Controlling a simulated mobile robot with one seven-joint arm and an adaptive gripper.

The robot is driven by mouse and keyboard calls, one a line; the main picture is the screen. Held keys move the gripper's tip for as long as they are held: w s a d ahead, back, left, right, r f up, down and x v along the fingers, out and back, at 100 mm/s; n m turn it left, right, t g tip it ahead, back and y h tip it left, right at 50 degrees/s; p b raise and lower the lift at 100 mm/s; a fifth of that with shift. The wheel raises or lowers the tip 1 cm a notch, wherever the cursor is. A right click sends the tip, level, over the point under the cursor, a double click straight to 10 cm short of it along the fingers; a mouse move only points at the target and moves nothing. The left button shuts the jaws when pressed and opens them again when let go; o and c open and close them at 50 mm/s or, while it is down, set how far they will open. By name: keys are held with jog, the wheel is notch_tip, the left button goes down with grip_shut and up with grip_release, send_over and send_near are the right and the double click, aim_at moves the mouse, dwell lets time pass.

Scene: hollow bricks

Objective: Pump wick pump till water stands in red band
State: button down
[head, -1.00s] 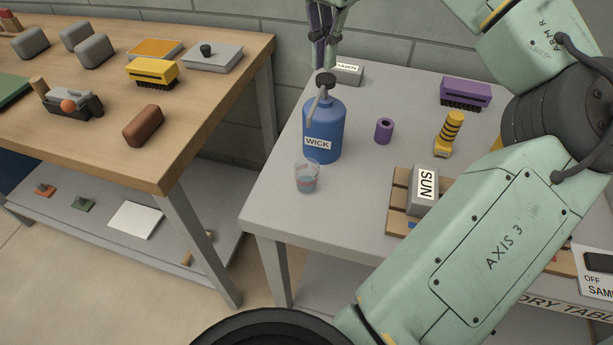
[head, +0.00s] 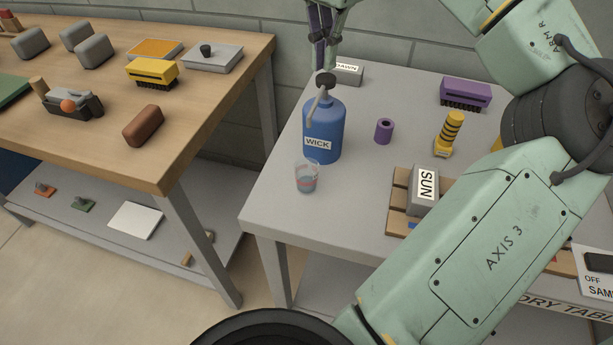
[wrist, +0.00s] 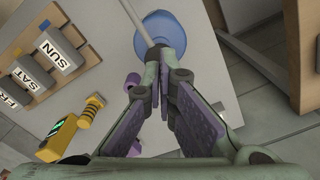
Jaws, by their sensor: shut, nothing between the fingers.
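The blue wick pump (head: 324,132), a bottle labelled WICK with a dark pump head (head: 326,80) and grey spout, stands upright on the grey table. A clear cup (head: 306,177) stands in front of it, below the spout. The cup holds bluish water and has a reddish band; I cannot tell exactly how the water level sits against the band. My gripper (head: 325,62) is shut and empty, pointing down just over the pump head. In the wrist view its fingertips (wrist: 166,55) cover the pump head, with the blue bottle (wrist: 160,30) behind. Contact is unclear.
A purple ring (head: 384,131), a yellow-striped object (head: 449,134), a purple brush (head: 466,94) and a DAWN block (head: 348,75) stand around the bottle. A SUN block (head: 424,188) sits in a wooden rack. The table left of the cup is clear.

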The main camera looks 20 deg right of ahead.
aim_at(326, 77)
jog(key=shift+f+b, duration=0.7)
jog(key=shift+f, duration=1)
jog(key=shift+r, duration=0.1)
notch_tip(326, 77, up, 7)
jog(key=p, duration=0.8)
